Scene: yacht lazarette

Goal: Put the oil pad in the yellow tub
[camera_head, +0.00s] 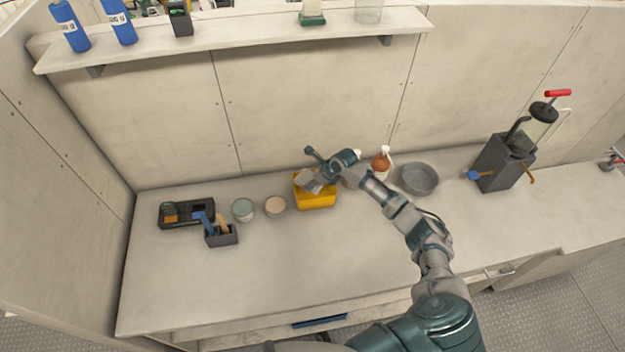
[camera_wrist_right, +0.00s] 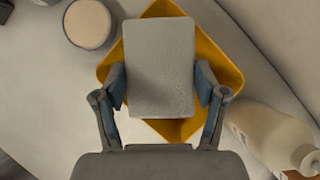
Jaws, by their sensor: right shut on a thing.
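The oil pad (camera_wrist_right: 160,65) is a grey rectangular slab, held between the two fingers of my right gripper (camera_wrist_right: 161,88). In the head view the pad (camera_head: 308,182) shows just below my right gripper (camera_head: 318,174). The yellow tub (camera_head: 317,203) stands on the bench, and it also shows in the wrist view (camera_wrist_right: 226,68). The pad lies over the tub's opening and hides most of its inside. I cannot tell how far the pad is above the tub's floor. My left gripper is not in view.
Two round tins (camera_head: 243,210) (camera_head: 275,206) stand left of the tub, with a black organiser (camera_head: 178,222) and a small dark box of tools (camera_head: 222,239) further left. A spray bottle (camera_head: 381,164) and grey bowl (camera_head: 419,179) stand to the right. The front bench is clear.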

